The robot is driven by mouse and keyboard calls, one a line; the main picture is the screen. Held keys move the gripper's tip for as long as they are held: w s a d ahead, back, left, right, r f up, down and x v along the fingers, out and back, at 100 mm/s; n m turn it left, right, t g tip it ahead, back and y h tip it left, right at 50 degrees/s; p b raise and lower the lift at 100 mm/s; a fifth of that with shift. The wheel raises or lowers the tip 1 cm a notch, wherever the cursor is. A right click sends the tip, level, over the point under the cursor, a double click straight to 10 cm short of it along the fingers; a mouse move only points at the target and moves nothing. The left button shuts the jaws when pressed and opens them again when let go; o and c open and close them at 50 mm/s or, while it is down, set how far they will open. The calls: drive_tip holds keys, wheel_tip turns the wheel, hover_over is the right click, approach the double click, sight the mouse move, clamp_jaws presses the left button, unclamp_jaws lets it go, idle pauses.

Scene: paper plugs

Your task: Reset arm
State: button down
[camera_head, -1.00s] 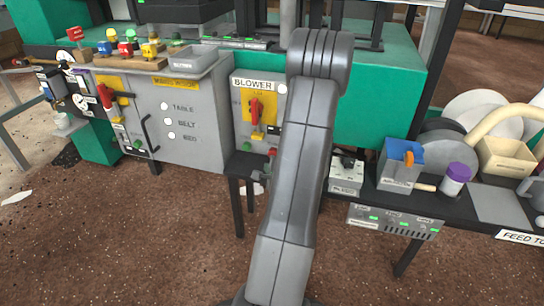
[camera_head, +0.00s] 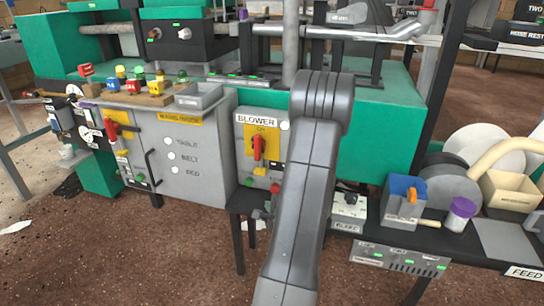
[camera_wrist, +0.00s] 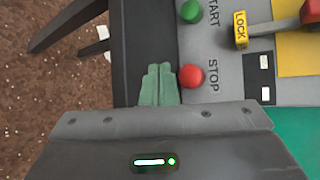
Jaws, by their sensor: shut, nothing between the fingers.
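My gripper (camera_wrist: 158,84) shows in the wrist view with its two greenish fingertips together and nothing between them. The fingertips are just beside a red STOP button (camera_wrist: 190,77); I cannot tell whether they touch anything. A green START button (camera_wrist: 190,11) is above it in that view. In the head view my grey arm rises across the middle, and my gripper is hidden behind it. The blower panel (camera_head: 247,130) with its red switch handle (camera_head: 258,147) is just left of my arm.
A grey cabinet (camera_head: 205,165) with several labelled lights stands at left. A wooden block rack (camera_head: 130,97) sits on top. At right a black bench holds a blue-topped box (camera_head: 400,208), a purple-lidded jar (camera_head: 457,214) and a beige bin (camera_head: 508,191).

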drive_tip(key=shift+w+d, duration=0.2)
drive_tip(key=shift+w, duration=0.4)
drive_tip(key=shift+w+d, duration=0.15)
drive_tip(key=shift+w, duration=0.4)
drive_tip(key=s+a, duration=0.2)
drive_tip(key=s, duration=0.4)
drive_tip(key=shift+s, duration=0.25)
